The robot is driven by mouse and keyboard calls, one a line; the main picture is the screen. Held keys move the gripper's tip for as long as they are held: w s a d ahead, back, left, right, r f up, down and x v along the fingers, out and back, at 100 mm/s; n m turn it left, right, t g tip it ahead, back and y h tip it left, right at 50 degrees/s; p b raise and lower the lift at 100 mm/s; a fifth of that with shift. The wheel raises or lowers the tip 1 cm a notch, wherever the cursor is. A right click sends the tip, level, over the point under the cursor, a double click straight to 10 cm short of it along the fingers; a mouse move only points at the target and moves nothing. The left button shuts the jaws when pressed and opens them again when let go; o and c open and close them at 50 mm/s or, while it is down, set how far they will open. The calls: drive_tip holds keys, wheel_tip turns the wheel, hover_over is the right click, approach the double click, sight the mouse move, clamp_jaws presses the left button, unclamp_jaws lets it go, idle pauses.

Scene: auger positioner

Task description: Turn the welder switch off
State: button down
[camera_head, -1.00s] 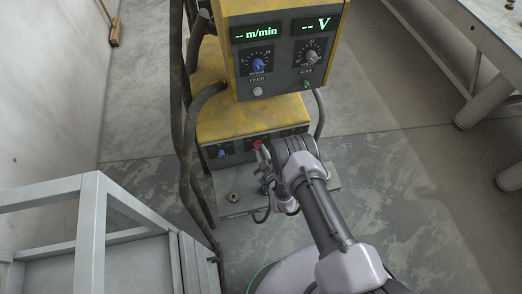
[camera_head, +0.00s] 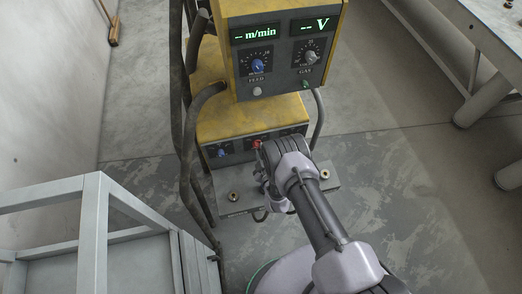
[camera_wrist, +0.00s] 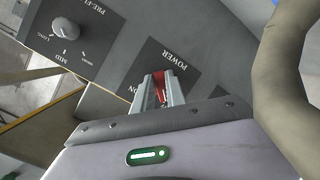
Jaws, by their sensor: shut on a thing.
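The welder (camera_head: 240,118) is a yellow and grey machine in the middle of the head view. Its red power switch (camera_wrist: 161,86) shows in the wrist view between my fingers, below the upside-down "POWER" label. The switch also shows as a small red spot in the head view (camera_head: 256,144), just beside my wrist. My gripper (camera_wrist: 158,88) is shut on the red switch. In the head view my wrist hides most of the gripper and the right part of the lower panel.
A grey knob (camera_wrist: 66,28) marked "PRE-FL" is beside the switch on the panel. A thick hose (camera_wrist: 290,90) runs close to my gripper at right. A grey metal frame (camera_head: 95,225) stands at lower left, and a table (camera_head: 480,40) at upper right.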

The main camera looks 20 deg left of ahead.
drive_tip(key=c, duration=1.4)
unclamp_jaws()
drive_tip(key=shift+o, duration=0.2)
drive_tip(key=p+v, duration=1)
drive_tip(key=v, duration=0.7)
drive_tip(key=shift+s, duration=0.2)
drive_tip(key=shift+d+f, duration=0.1)
drive_tip(key=shift+d, duration=0.05)
